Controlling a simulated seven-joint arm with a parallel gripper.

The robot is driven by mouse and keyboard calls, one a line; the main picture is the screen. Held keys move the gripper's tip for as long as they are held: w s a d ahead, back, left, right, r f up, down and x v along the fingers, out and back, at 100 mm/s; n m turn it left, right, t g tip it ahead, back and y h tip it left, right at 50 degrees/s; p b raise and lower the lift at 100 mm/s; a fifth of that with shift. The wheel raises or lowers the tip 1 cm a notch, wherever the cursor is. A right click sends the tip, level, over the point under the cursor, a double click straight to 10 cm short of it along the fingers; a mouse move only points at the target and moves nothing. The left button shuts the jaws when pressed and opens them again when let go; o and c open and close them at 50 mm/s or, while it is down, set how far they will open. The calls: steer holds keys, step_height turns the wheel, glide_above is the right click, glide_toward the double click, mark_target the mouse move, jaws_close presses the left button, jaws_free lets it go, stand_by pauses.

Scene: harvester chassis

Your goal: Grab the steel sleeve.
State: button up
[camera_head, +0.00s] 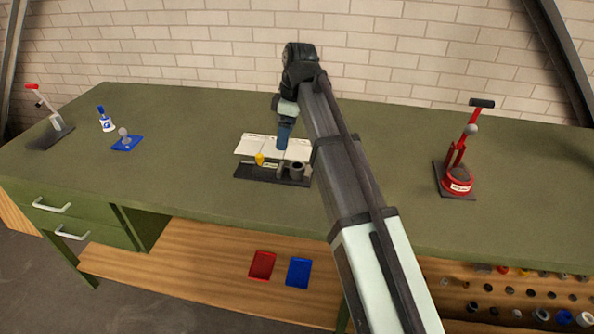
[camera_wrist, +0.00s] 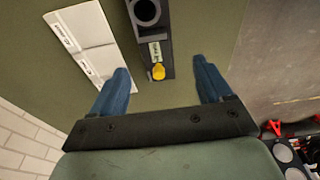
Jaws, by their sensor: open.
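A hollow dark grey cylinder, likely the steel sleeve (camera_head: 297,169), stands on the right part of a black base (camera_head: 245,174) on the bench. The wrist view shows its open end (camera_wrist: 147,23) at the top edge, partly cut off, on the black base (camera_wrist: 166,35). My gripper (camera_head: 283,142) has blue fingers and hangs over the white cards behind the base. In the wrist view my gripper (camera_wrist: 161,66) is open, with nothing held between its fingers. The sleeve lies beyond the fingertips there, apart from both.
A yellow piece (camera_wrist: 158,72) and a small label sit on the base. White cards (camera_head: 251,143) lie behind it. A red press-like tool (camera_head: 459,180) stands at right. A blue bottle (camera_head: 105,121) and blue-based part (camera_head: 127,143) stand at left. Bench space between is clear.

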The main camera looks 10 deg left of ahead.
steer(key=r, duration=0.1)
glide_above(298, 165)
steer(key=d, duration=0.2)
steer(key=shift+h, duration=0.3)
steer(key=f, duration=0.8)
steer(key=shift+s+a, duration=0.15)
steer(key=shift+a, duration=0.2)
steer(key=shift+a+f, duration=0.25)
steer(key=shift+f, duration=0.65)
steer(key=shift+a+f, duration=0.2)
steer(key=shift+f, duration=0.75)
steer(key=shift+a+f, duration=0.25)
steer(key=shift+f, duration=0.65)
steer(key=shift+r, duration=0.15)
steer(key=c, duration=1.4)
